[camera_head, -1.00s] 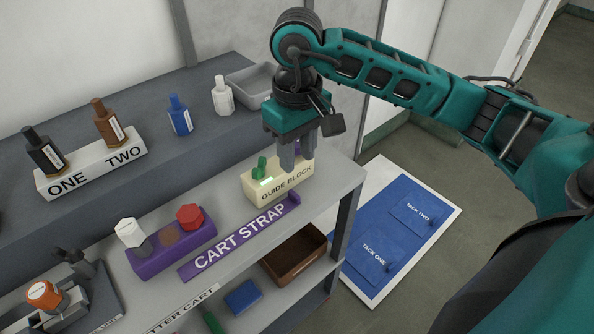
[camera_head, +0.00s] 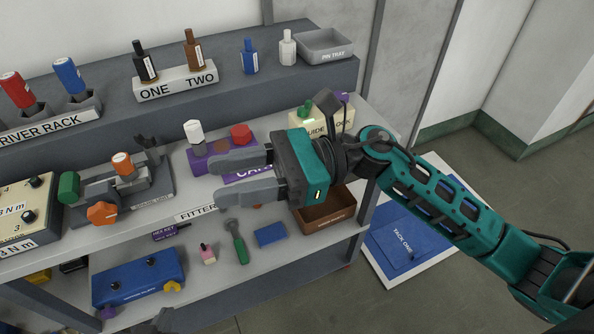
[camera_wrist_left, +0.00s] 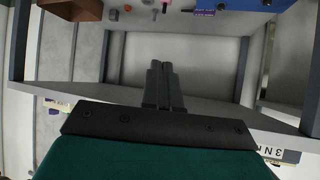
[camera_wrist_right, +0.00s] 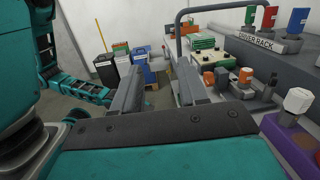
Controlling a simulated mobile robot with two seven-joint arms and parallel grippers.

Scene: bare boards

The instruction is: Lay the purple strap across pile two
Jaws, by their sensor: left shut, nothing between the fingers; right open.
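The purple strap (camera_head: 246,178), lettered CART STRAP, lies on the grey upper shelf; my right gripper hides most of it. My right gripper (camera_head: 221,181) is open and empty, its fingers pointing left in front of the strap in the head view. Its spread fingers also show in the right wrist view (camera_wrist_right: 158,82). My left gripper (camera_wrist_left: 159,68) is shut and empty in the left wrist view, below the shelf level with its fingers together. A blue panel (camera_head: 385,238) lettered TACK ONE lies on the floor at right. I cannot make out pile two.
A cream guide block (camera_head: 300,119) stands behind my right gripper. A purple holder (camera_head: 203,165) with white and red knobs sits left of it. A brown bin (camera_head: 325,215), a green-handled wrench (camera_head: 239,245) and a blue box (camera_head: 138,278) are on the lower shelf.

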